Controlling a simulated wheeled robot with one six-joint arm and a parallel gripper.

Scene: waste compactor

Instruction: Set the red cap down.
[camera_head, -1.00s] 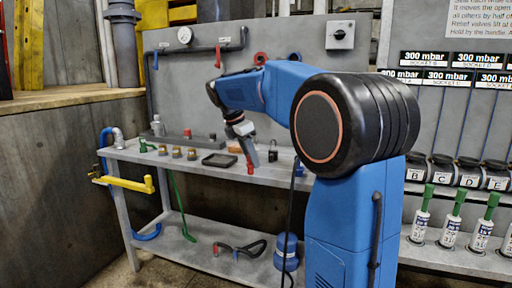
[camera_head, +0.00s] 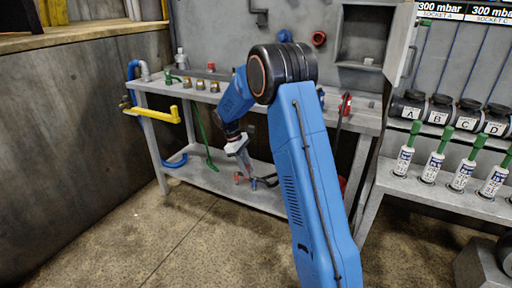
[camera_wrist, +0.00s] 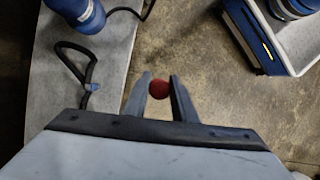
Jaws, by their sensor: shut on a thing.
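The red cap (camera_wrist: 159,88) is a small round piece pinched between the two fingertips of my gripper (camera_wrist: 160,84) in the wrist view. The gripper is shut on it, and the fingers cover its sides. In the head view my gripper (camera_head: 247,172) points down in front of the bench's lower shelf (camera_head: 205,178), below the bench top. The cap cannot be told clearly there. In the wrist view bare concrete floor lies behind the cap, with the shelf edge to the left.
The bench top (camera_head: 205,97) holds several small fittings. A black-handled tool (camera_wrist: 85,72) and a blue object (camera_wrist: 80,12) lie on the lower shelf. A yellow pipe (camera_head: 160,113) juts out at left. Socket racks (camera_head: 440,190) stand at right. The front floor (camera_head: 165,235) is open.

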